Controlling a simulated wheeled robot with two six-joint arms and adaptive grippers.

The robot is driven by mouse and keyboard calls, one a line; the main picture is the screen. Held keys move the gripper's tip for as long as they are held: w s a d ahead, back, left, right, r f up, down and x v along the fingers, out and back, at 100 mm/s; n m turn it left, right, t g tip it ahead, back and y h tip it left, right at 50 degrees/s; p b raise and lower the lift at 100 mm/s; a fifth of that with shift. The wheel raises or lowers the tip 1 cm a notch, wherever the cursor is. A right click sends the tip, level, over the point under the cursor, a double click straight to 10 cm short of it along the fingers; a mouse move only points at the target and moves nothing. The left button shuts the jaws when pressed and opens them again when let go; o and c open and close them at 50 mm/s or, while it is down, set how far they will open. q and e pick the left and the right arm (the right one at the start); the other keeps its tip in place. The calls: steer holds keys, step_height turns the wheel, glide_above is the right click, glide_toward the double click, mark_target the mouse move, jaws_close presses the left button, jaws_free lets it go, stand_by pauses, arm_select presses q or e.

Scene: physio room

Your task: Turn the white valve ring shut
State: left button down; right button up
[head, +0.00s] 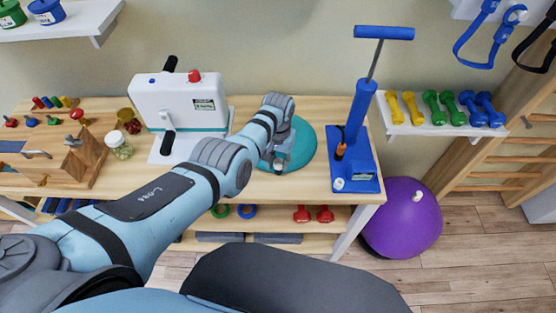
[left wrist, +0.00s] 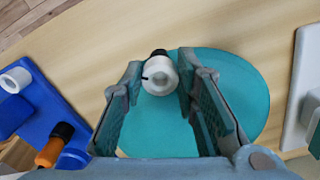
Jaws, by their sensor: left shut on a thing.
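The white valve ring (left wrist: 160,76) sits on the round teal cushion (left wrist: 240,92), near its edge in the left wrist view. A small black tip shows just beyond the ring, and a dark mark is on its side. My left gripper (head: 278,163) reaches down over the teal cushion (head: 303,148) in the head view. Its two fingers stand on either side of the ring and are shut on it. In the head view the gripper hides the ring. My right gripper is in neither view.
A blue hand pump (head: 355,130) stands right of the cushion on the wooden table (head: 325,110). A white crank machine (head: 180,103) stands to its left, with a jar (head: 119,146) beside it. A purple ball (head: 402,218) lies on the floor at the right.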

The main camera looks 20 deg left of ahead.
arm_select(q)
steer(key=c, duration=1.3)
jaws_free()
steer(key=shift+r, duration=0.1)
step_height(320, 180, up, 12)
steer(key=shift+f, duration=0.1)
